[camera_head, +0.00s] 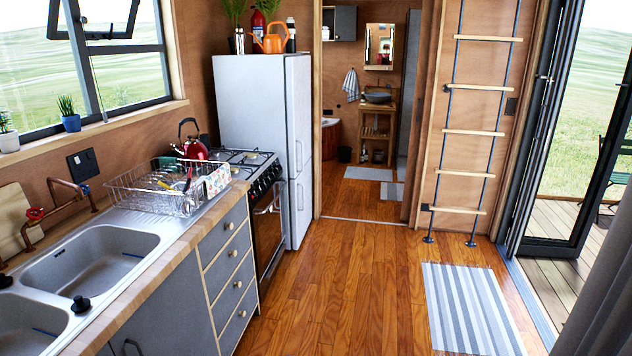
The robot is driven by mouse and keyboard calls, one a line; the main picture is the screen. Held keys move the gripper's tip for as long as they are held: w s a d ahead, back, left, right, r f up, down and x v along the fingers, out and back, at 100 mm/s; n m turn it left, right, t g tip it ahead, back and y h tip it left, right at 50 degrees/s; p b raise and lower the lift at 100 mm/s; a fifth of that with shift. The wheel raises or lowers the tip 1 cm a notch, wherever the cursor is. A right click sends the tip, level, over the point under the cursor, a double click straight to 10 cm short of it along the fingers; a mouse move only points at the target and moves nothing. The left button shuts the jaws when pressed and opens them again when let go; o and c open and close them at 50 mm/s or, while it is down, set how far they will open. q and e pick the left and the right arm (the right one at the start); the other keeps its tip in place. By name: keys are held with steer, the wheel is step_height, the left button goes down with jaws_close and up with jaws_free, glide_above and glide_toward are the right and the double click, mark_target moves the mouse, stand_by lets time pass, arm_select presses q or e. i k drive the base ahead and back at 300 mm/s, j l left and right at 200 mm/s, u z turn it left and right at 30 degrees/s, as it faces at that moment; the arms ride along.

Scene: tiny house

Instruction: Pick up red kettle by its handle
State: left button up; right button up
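The red kettle (191,148) stands upright on the stove (240,157) at the left, just behind the dish rack. Its dark handle (187,123) arches up over the top. The rack's wires and dishes hide part of its lower body. Neither of my grippers shows in the head view, so nothing is seen touching the kettle.
A wire dish rack (150,193) with dishes stands between the sink (95,265) and the kettle. The fridge (262,130) rises behind the stove. The wooden floor (345,285) is clear before the counter. A ladder (482,131) and striped rug (470,308) are at right.

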mark_target(199, 151)
steer(key=i+l, duration=0.1)
steer(key=i, duration=0.9)
steer(key=i+l, duration=0.1)
steer(key=i, duration=0.9)
steer(key=i+u, duration=0.5)
steer(key=i+l+u, duration=0.2)
steer(key=u, duration=0.25)
steer(key=i+l+u, duration=0.3)
steer(key=u, duration=0.2)
steer(key=i+l+u, duration=0.25)
steer(key=l+u, duration=0.2)
